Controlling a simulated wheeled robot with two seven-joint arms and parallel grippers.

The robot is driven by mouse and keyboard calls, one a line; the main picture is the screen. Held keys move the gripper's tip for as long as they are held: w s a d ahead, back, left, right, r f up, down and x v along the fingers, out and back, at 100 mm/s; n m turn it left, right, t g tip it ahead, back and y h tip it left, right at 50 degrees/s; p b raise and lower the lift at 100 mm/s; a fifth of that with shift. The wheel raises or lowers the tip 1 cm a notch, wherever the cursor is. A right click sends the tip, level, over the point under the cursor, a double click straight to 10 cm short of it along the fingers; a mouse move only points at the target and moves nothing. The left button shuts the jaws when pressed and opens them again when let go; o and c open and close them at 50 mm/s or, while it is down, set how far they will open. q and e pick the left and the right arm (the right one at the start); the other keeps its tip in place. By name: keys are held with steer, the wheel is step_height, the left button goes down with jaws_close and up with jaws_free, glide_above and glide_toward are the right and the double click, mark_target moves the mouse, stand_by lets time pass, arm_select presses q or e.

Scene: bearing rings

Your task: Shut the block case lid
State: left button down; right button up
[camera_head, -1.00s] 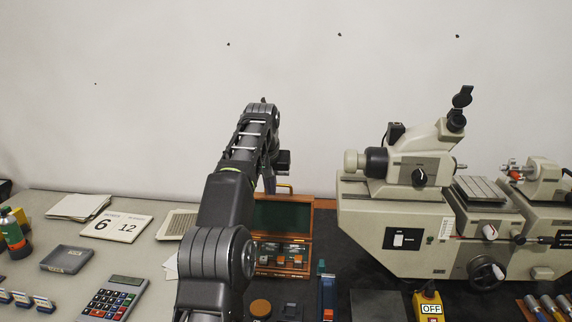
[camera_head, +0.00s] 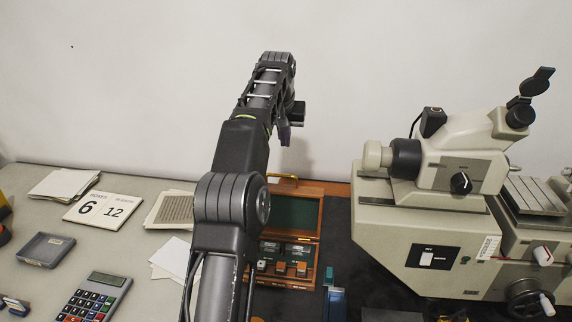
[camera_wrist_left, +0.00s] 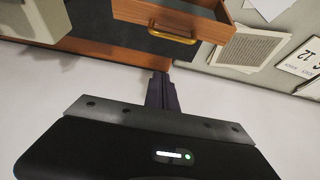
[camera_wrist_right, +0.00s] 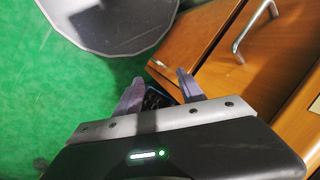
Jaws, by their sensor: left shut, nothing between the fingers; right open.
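The wooden block case (camera_head: 290,235) stands on the dark bench surface with its green-lined lid (camera_head: 293,212) raised at the back. Several metal blocks sit in its lower part, partly hidden by my left arm. In the left wrist view the lid's outside (camera_wrist_left: 190,17) and its brass handle (camera_wrist_left: 172,34) show near the top. My left gripper (camera_head: 284,138) hangs above and behind the lid, apart from it; its fingers (camera_wrist_left: 161,82) are shut with nothing between them. My right gripper (camera_wrist_right: 160,84) is open and empty, away from the case, near wooden cabinet fronts.
A large grey microscope machine (camera_head: 420,235) stands right of the case. A calculator (camera_head: 94,297), a calendar card (camera_head: 101,210) and papers (camera_head: 172,209) lie left.

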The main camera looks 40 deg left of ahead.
arm_select(q)
steer(key=shift+f, duration=4.7)
